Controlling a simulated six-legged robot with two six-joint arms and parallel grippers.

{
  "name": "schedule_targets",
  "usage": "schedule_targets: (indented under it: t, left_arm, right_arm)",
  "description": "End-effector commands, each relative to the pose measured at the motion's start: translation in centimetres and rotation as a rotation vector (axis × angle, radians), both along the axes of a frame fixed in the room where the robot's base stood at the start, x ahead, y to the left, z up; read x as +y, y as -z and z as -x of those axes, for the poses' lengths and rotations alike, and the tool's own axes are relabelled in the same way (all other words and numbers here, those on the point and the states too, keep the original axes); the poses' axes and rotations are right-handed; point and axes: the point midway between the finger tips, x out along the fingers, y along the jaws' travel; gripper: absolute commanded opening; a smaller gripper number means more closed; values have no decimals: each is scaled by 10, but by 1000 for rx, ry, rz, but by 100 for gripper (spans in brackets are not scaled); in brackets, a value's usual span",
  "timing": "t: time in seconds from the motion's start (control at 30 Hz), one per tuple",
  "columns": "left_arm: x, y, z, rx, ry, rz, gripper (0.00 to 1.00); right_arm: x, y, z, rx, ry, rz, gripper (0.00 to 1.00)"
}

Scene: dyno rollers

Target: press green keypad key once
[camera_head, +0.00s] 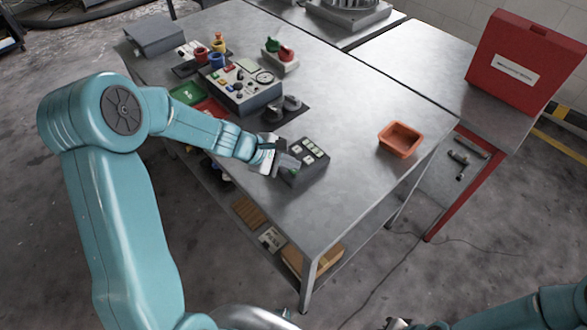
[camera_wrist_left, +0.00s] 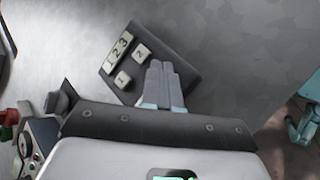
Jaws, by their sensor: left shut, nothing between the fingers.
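The dark keypad (camera_head: 314,153) lies near the middle of the grey table, with several pale keys on top. In the left wrist view the keypad (camera_wrist_left: 113,87) shows a pale strip reading 123 and keys marked 1 and 2. I cannot make out a clearly green key; my gripper hides part of the keypad. My left gripper (camera_head: 288,163) is shut and empty, with its fingertips over the keypad's near left part. In the left wrist view its closed fingers (camera_wrist_left: 161,66) overlap the keypad just right of the 2 key. Whether they touch it, I cannot tell.
An orange tray (camera_head: 400,139) stands to the right of the keypad. A red case (camera_head: 520,65) is at the far right. The table between keypad and orange tray is clear.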

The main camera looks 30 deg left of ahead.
Motion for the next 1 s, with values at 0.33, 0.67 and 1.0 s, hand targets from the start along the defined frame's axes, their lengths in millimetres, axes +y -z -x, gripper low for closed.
schedule_targets:
  t: [0.33, 0.67, 1.0]
  left_arm:
    - [0, 3, 0, 0, 0, 0, 0]
    - [0, 1, 0, 0, 0, 0, 0]
    - [0, -14, 0, 0, 0, 0, 0]
  right_arm:
    - [0, 4, 0, 0, 0, 0, 0]
    - [0, 2, 0, 0, 0, 0, 0]
    - [0, -9, 0, 0, 0, 0, 0]
